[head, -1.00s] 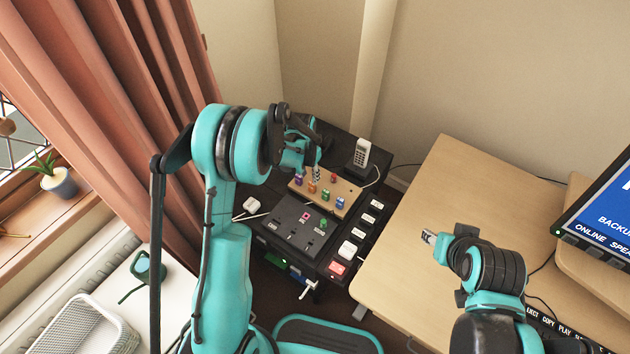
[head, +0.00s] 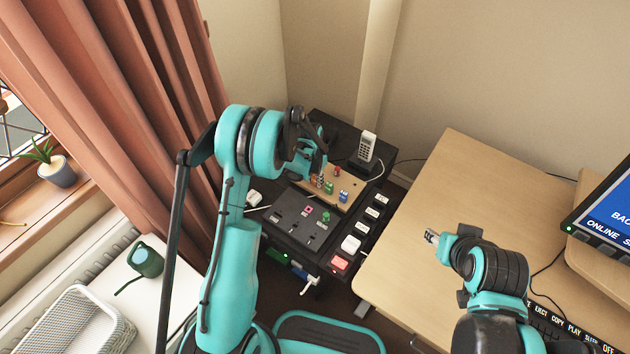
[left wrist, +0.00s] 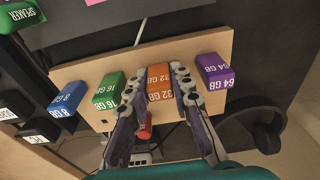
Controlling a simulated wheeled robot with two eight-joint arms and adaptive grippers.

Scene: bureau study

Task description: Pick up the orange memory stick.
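The orange memory stick (left wrist: 159,84), marked 32 GB, stands in a light wooden board (left wrist: 75,75) between the purple stick (left wrist: 214,70) and the green stick (left wrist: 109,90). My left gripper (left wrist: 160,72) has one finger on each side of the orange stick, close against it. I cannot tell whether the fingers press on it. In the head view the left gripper (head: 318,178) is low over the board and largely hides the orange stick. My right gripper (head: 431,237) is over the desk, away from the sticks; its finger gap is too small to judge.
A blue stick (left wrist: 66,99) and a red object (left wrist: 145,127) are also at the board. A black control panel (head: 290,215) lies in front of it. A cordless phone (head: 367,147) stands behind, and a headset (left wrist: 268,130) lies near the purple stick. The wooden desk (head: 460,180) is mostly clear.

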